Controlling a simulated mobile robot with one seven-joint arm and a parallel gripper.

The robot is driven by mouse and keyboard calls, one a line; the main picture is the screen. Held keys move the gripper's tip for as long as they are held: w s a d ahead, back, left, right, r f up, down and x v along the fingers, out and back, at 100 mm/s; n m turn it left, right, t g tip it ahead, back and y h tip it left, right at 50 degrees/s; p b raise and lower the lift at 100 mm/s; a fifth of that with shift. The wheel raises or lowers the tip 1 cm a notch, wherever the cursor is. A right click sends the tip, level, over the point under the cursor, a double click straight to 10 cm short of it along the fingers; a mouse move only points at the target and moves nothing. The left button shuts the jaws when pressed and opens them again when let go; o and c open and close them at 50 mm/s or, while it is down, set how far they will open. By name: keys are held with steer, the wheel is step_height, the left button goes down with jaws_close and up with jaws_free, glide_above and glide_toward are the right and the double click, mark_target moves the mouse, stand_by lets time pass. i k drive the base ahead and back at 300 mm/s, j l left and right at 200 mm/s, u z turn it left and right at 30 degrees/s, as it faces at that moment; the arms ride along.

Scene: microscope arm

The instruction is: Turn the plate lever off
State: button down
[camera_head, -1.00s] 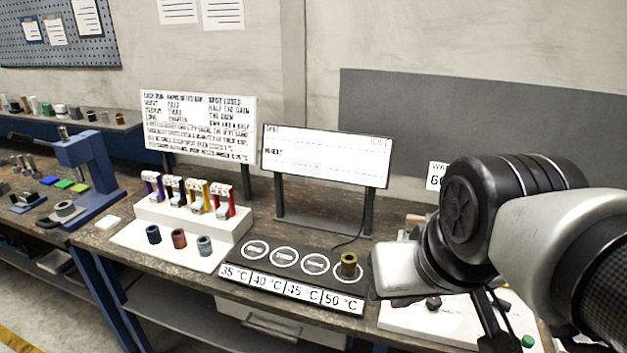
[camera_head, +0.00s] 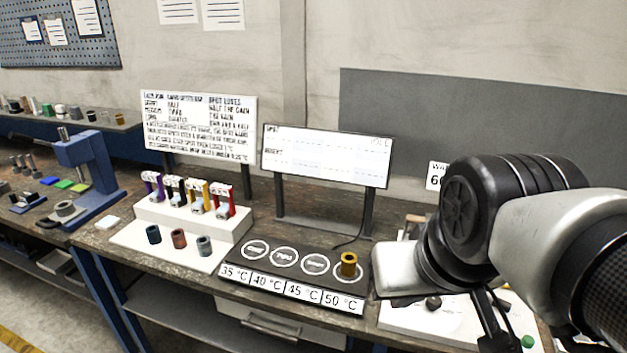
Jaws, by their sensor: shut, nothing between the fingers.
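A white control panel (camera_head: 400,318) lies at the lower right, partly hidden by my arm. A small dark knob (camera_head: 432,303) stands on it; I cannot tell whether this is the plate lever, or which way it is set. My gripper (camera_head: 492,335) points down over the panel, its thin black fingers partly hidden and cut by the lower edge. It looks shut and empty; contact with the panel cannot be made out. Left of the panel is the black plate (camera_head: 262,272) with ringed spots labelled 35 to 50 °C. A gold cylinder (camera_head: 348,265) stands on the 50 °C spot.
A white stepped stand (camera_head: 190,222) holds several coloured clips, with three small cylinders in front. Two white boards (camera_head: 325,155) stand behind. A blue press (camera_head: 88,178) is at left. A green button (camera_head: 527,341) sits on the panel's right side.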

mark_target(507, 304)
steer(key=z, duration=1.2)
